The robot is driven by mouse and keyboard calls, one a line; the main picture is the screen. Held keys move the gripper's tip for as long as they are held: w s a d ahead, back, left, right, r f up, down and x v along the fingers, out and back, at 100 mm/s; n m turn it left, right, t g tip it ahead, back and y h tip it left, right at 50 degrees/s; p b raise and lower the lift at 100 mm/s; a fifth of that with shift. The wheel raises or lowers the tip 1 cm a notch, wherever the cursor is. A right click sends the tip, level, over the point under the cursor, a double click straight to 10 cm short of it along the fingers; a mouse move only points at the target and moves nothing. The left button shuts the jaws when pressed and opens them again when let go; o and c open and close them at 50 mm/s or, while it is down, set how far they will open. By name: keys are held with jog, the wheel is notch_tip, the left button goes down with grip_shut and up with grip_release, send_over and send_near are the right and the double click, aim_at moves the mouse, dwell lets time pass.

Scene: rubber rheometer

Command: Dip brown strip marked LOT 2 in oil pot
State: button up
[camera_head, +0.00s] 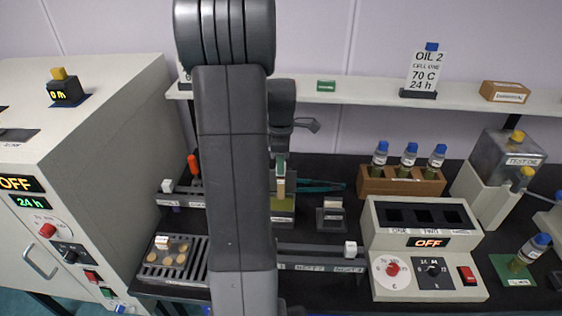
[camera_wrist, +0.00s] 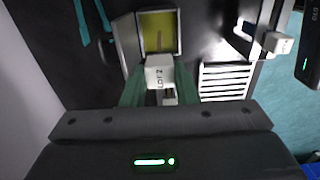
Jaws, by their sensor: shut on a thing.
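My gripper (camera_wrist: 159,90) has green fingers and is shut on the white tag of the strip marked LOT 2 (camera_wrist: 160,72). In the head view the gripper's green tip (camera_head: 281,163) shows just right of my arm. A light brown strip (camera_head: 281,187) hangs upright below it. The oil pot (camera_head: 283,216) stands directly under the strip, with yellow oil inside. In the wrist view the open oil pot (camera_wrist: 143,43) lies beyond the tag. A brownish piece shows against the oil, but I cannot tell whether it touches the oil.
A small dark stand (camera_head: 331,216) is right of the pot, with teal tweezers (camera_head: 318,186) behind it. A grey rack with tan discs (camera_head: 172,258) is at front left. A heater block reading OFF (camera_head: 427,248) and a wooden vial rack (camera_head: 400,184) stand right. My arm hides the middle.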

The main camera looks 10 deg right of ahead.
aim_at(281, 182)
dwell(0.4)
jog(key=shift+f+b, duration=2.7)
jog(key=shift+f, duration=1.25)
jog(key=shift+r, duration=0.2)
